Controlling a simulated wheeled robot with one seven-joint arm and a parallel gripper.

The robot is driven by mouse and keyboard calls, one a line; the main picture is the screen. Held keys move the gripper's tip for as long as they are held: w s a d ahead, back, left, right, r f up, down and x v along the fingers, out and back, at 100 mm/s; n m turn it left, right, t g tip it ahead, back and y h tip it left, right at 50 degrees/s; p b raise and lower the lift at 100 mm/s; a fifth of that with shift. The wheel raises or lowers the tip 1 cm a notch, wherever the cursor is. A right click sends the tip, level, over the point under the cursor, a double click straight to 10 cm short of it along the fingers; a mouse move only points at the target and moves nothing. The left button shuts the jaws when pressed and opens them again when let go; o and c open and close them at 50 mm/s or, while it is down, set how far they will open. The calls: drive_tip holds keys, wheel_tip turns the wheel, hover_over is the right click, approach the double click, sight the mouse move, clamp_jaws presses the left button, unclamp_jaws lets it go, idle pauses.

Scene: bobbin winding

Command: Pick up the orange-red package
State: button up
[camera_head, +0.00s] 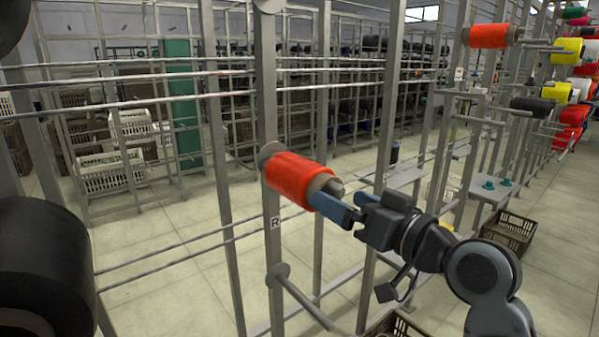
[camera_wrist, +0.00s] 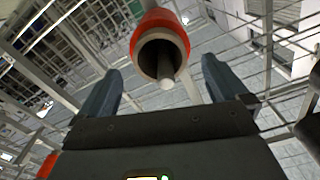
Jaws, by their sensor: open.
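The orange-red package (camera_head: 290,178) is a wound bobbin on a peg of the grey rack post, in the middle of the head view. Its open tube end and the peg tip face my gripper. In the wrist view the package (camera_wrist: 160,22) is at the top centre, with its hollow tube and the peg showing. My gripper (camera_head: 343,211) is open at the right end of the package. In the wrist view its two fingers (camera_wrist: 158,82) stand apart, left and right of the peg end. The fingers do not hold the package.
An empty peg (camera_head: 303,303) sticks out below on the same post. A large black package (camera_head: 45,265) is at the left edge. Another orange-red package (camera_head: 488,36) hangs at the upper right, near yellow and red ones. Thin metal rails (camera_head: 170,72) cross the rack. A brown crate (camera_head: 508,228) stands on the floor.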

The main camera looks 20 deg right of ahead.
sight(299, 180)
drive_tip(key=p+x, duration=0.1)
drive_tip(key=x, duration=0.6)
drive_tip(key=shift+s+f, duration=0.1)
drive_tip(key=shift+f, duration=0.1)
drive_tip(key=c, duration=0.9)
drive_tip(key=shift+o, duration=0.2)
drive_tip(key=shift+r, duration=0.1)
